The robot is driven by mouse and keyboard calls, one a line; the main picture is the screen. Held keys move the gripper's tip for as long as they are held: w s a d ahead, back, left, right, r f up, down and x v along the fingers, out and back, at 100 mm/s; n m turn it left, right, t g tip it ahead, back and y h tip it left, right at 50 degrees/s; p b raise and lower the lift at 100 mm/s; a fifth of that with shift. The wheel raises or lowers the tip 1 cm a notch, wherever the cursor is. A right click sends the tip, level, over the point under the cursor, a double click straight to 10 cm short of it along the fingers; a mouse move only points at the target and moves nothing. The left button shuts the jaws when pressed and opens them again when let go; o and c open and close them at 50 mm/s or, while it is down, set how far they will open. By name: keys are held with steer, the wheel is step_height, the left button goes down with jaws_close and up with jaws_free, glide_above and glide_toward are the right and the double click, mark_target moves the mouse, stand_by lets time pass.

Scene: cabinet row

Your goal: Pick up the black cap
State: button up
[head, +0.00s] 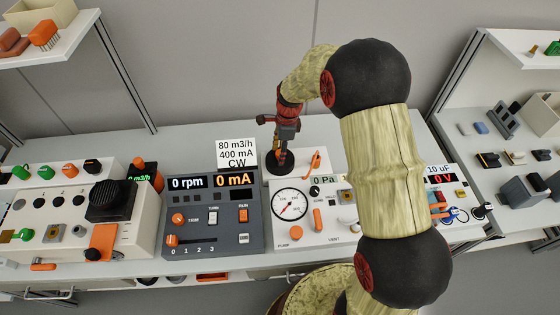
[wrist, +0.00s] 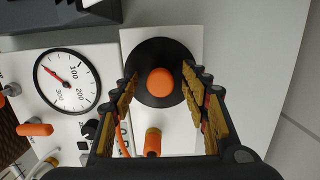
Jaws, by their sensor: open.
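A round black cap (wrist: 141,88) with an orange centre knob (wrist: 160,82) sits on a white plate in the wrist view. In the head view the cap (head: 280,162) is partly hidden under my gripper. My gripper (head: 283,150) points down above it at the back of the bench. In the wrist view my gripper (wrist: 160,100) is open, its fingers apart to the left and right of the lower part of the cap.
A white gauge panel (head: 330,228) with an orange hose (head: 316,160) adjoins the cap. An orange upright post (wrist: 153,143) stands near it. A grey rpm/mA unit (head: 205,222) and a sign (head: 236,152) stand to the left. Another black knob (head: 92,166) tops the left panel.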

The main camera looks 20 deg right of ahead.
steer(key=shift+f, duration=0.3)
steer(key=shift+r, duration=0.1)
steer(key=shift+c, duration=1.2)
jaws_close()
